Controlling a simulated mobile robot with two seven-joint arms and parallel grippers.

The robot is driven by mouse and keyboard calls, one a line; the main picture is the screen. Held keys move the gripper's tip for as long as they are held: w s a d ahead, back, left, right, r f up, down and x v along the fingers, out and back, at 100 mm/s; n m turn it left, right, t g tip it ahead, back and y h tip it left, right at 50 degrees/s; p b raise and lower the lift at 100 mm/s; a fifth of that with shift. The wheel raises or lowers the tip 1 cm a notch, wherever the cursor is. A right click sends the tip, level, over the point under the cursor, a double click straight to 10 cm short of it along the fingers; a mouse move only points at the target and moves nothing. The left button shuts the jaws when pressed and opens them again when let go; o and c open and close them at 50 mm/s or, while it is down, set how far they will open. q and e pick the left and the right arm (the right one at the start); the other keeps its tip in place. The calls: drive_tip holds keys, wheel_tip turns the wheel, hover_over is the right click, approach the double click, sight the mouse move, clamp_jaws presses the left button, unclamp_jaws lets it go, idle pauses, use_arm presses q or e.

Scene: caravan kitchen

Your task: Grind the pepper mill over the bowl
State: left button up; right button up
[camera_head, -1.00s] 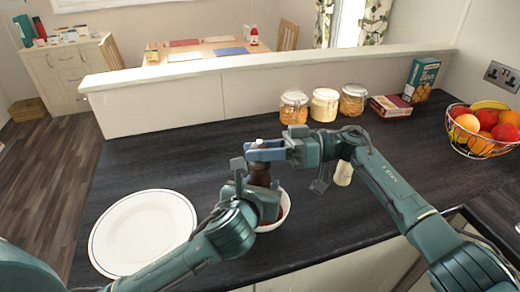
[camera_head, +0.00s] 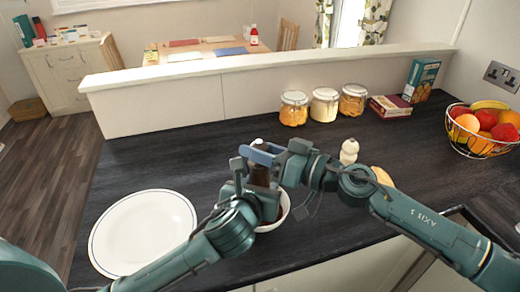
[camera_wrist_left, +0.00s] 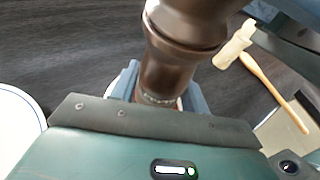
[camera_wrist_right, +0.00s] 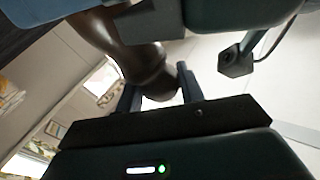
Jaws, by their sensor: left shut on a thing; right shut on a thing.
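The dark brown pepper mill (camera_head: 261,176) is upright over the white bowl (camera_head: 284,214) in the head view. My left gripper (camera_head: 258,190) is shut on the mill's lower body; the left wrist view shows the mill (camera_wrist_left: 170,60) between its fingers. My right gripper (camera_head: 264,154) is shut on the mill's top, above the left one; the right wrist view shows the mill (camera_wrist_right: 140,60) between the fingers. The bowl is mostly hidden behind my left gripper, with dark reddish contents just showing.
A white plate (camera_head: 142,232) lies at the left. A pale mill or shaker (camera_head: 349,151) stands right of my right gripper. Several jars (camera_head: 324,105), boxes (camera_head: 420,80) and a fruit basket (camera_head: 482,128) stand toward the back and right. The counter behind the grippers is clear.

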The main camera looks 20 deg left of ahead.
drive_tip(key=shift+s+a+r+m+t, duration=0.1)
drive_tip(key=shift+m+t, duration=0.25)
drive_tip(key=shift+t, duration=0.2)
drive_tip(key=shift+r+m+t, duration=0.1)
drive_tip(key=shift+m+t, duration=0.25)
drive_tip(key=shift+t, duration=0.2)
drive_tip(key=shift+t+h, duration=0.3)
drive_tip(key=shift+h, duration=0.1)
drive_tip(key=shift+f+m+t, duration=0.15)
drive_tip(key=shift+m+t, duration=0.15)
drive_tip(key=shift+m, duration=0.1)
drive_tip(key=o, duration=1)
drive_tip(key=v, duration=1.2)
